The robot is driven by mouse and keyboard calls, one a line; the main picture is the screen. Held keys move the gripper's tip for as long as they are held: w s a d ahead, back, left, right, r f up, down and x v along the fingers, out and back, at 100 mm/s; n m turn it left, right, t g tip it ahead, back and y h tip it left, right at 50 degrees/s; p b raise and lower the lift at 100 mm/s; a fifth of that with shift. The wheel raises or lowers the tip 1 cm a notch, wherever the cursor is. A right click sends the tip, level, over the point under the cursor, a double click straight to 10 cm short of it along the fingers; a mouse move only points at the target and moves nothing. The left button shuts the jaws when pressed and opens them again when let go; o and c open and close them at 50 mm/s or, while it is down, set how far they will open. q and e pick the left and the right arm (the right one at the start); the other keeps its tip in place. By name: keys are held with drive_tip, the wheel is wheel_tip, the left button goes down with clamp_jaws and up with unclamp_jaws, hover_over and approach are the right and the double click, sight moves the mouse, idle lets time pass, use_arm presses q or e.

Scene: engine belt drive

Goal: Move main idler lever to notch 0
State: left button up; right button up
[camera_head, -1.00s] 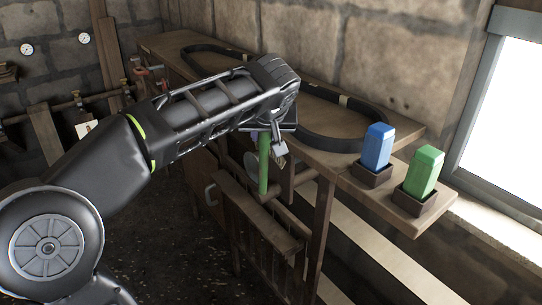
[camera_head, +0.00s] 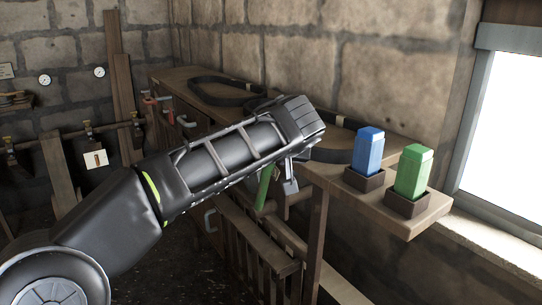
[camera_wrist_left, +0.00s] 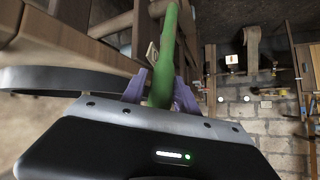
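A green lever (camera_head: 265,188) stands below the front of the workbench and leans with its top to the right. My left gripper (camera_wrist_left: 160,88) has its purple fingers on both sides of the lever (camera_wrist_left: 166,62) in the left wrist view, and they look closed on it. In the head view my left arm hides the top of the lever and most of the fingers. My right gripper is in neither view.
A dark belt loop lies on the workbench (camera_head: 170,76). A blue block (camera_head: 368,152) and a green block (camera_head: 412,172) stand in dark holders on a shelf at right. A slatted wooden frame (camera_head: 255,245) is below the lever.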

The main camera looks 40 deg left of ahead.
use_arm(q)
drive_tip(key=shift+o, duration=1.3)
drive_tip(key=shift+r, duration=0.1)
drive_tip(key=v, duration=0.7)
drive_tip(key=shift+s+d+r, duration=0.2)
drive_tip(key=shift+d, duration=0.05)
